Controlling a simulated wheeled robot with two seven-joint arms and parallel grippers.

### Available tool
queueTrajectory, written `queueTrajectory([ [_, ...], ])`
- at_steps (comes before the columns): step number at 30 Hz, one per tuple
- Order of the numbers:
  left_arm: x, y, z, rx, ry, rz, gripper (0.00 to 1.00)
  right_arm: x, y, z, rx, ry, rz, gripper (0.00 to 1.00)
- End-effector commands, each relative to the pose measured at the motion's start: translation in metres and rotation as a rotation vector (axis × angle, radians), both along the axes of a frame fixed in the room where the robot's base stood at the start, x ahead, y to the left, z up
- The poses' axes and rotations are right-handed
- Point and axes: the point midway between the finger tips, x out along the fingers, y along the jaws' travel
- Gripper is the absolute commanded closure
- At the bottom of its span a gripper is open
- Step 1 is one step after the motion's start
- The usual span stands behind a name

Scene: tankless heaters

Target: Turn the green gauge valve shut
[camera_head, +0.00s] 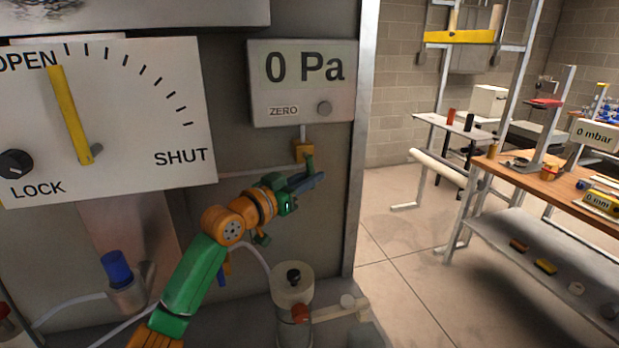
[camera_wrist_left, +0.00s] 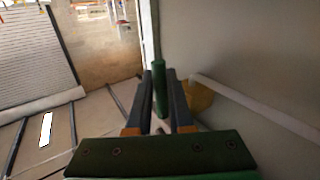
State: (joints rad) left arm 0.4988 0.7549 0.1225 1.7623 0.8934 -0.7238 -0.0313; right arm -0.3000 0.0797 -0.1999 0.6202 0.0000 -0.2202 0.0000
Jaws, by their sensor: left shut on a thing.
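The green gauge valve handle (camera_head: 309,162) hangs upright just below a small brass valve body (camera_head: 303,150), under the "0 Pa" gauge. My left gripper (camera_head: 316,180) reaches it from the lower left and is shut on the handle. In the left wrist view the green handle (camera_wrist_left: 159,88) stands between the two dark fingers of my left gripper (camera_wrist_left: 160,80), with its end sticking out past them. The brass body (camera_wrist_left: 200,96) shows to the right of the fingers there. My fingers partly hide the handle. My right gripper is not in view.
The gauge box (camera_head: 302,84) reads "0 Pa". A white dial panel (camera_head: 120,120) with a yellow lever (camera_head: 71,115) near OPEN is at left. A cylinder (camera_head: 292,292) with a black knob stands below my arm. A wooden bench (camera_head: 545,188) is at right, with open floor before it.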

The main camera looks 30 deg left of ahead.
Motion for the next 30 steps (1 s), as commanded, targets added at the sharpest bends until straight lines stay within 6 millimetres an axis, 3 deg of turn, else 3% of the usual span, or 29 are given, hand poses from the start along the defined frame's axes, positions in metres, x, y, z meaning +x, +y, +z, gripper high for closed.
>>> queueTrajectory([
  [11,0.001,-0.001,-0.002,-0.028,-0.035,0.0,1.0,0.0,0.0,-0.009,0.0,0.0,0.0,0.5],
  [30,0.013,-0.011,0.003,-0.309,-0.367,0.0,1.0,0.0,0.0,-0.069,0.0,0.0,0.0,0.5],
])
